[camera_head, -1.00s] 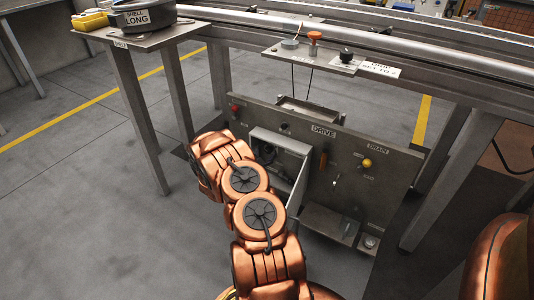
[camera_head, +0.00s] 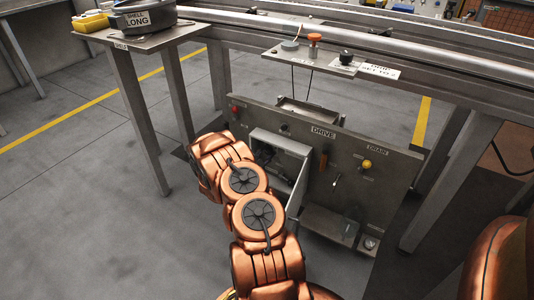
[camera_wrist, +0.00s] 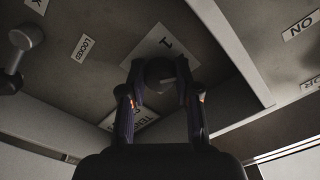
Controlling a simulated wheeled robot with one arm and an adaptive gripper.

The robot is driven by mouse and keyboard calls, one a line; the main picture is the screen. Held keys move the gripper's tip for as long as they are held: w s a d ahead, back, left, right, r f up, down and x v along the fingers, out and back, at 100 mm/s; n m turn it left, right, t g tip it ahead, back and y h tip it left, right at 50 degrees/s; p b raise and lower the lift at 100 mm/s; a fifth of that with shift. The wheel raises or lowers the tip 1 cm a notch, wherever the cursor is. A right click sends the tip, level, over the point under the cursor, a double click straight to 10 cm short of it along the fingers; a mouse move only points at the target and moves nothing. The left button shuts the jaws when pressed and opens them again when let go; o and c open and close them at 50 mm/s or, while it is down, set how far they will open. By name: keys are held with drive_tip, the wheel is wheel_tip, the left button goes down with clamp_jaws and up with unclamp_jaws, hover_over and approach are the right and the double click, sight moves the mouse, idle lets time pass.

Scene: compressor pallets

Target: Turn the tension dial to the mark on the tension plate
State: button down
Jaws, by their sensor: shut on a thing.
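In the wrist view, my gripper (camera_wrist: 159,82) has its two fingers on either side of the dark round tension dial (camera_wrist: 160,70) and is shut on it. Behind the dial is a pale plate (camera_wrist: 167,42) with a single dark mark on it. A label (camera_wrist: 130,119), partly hidden by a finger, reads part of "TENSION". I cannot tell which way the dial points.
The box's open door (camera_head: 298,186) stands right of my arm. A shelf (camera_head: 140,38) with a black pan is at upper left.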

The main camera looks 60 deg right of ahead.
drive_tip(key=shift+r, duration=0.1)
drive_tip(key=shift+r+m+p, duration=0.1)
drive_tip(key=shift+m+p, duration=1.1)
drive_tip(key=shift+p, duration=0.05)
drive_tip(key=m+p, duration=0.2)
drive_tip(key=m, duration=0.1)
drive_tip(key=shift+m, duration=0.3)
drive_tip(key=m, duration=0.1)
drive_tip(key=m+b, duration=0.1)
drive_tip(key=m, duration=0.1)
drive_tip(key=shift+f, duration=0.25)
drive_tip(key=shift+m+b, duration=0.6)
drive_tip(key=shift+m, duration=0.6)
drive_tip(key=shift+r, duration=0.1)
drive_tip(key=c, duration=0.8)
unclamp_jaws()
